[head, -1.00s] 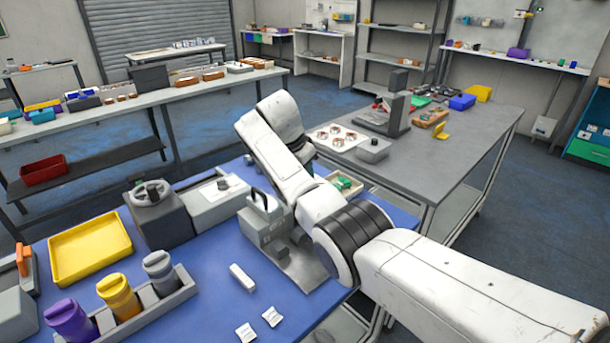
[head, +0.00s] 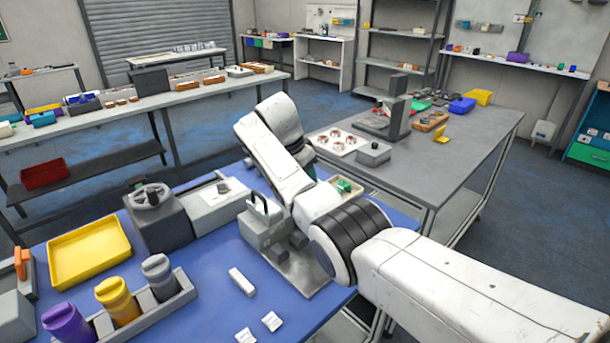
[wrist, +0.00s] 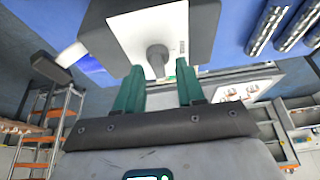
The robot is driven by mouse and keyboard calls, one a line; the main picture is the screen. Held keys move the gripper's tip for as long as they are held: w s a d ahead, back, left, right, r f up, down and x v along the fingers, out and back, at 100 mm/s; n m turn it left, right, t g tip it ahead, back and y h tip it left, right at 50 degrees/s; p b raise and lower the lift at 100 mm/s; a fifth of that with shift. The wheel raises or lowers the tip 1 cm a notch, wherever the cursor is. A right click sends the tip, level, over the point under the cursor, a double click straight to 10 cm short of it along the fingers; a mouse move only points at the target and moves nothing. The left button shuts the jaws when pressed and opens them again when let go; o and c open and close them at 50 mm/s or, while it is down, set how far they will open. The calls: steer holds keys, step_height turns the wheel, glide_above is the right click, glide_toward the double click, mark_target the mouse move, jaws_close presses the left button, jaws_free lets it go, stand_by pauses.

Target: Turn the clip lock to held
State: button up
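In the wrist view, a grey knob (wrist: 157,56), which looks like the clip lock, sticks out of the pale face of a dark-edged block (wrist: 120,35). My gripper (wrist: 160,75) is open, its two green fingers apart on either side of the knob's line. The knob lies between or just beyond the fingertips; I cannot tell whether they touch it. In the head view, a grey fixture (head: 262,222) with a dark handle stands on a metal plate (head: 300,282) on the blue bench. My arm hides the gripper and the fixture's far side there. The lock's setting is unreadable.
On the blue bench (head: 215,310) are a yellow tray (head: 90,252), a grey rack with purple, yellow and grey containers (head: 120,298), a machine with a round top (head: 155,215) and small white packets (head: 272,321). A grey table (head: 450,150) stands to the right.

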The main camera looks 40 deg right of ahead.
steer(key=b+v, duration=0.1)
steer(key=v, duration=0.9)
steer(key=shift+r+b, duration=0.4)
steer(key=shift+a, duration=0.15)
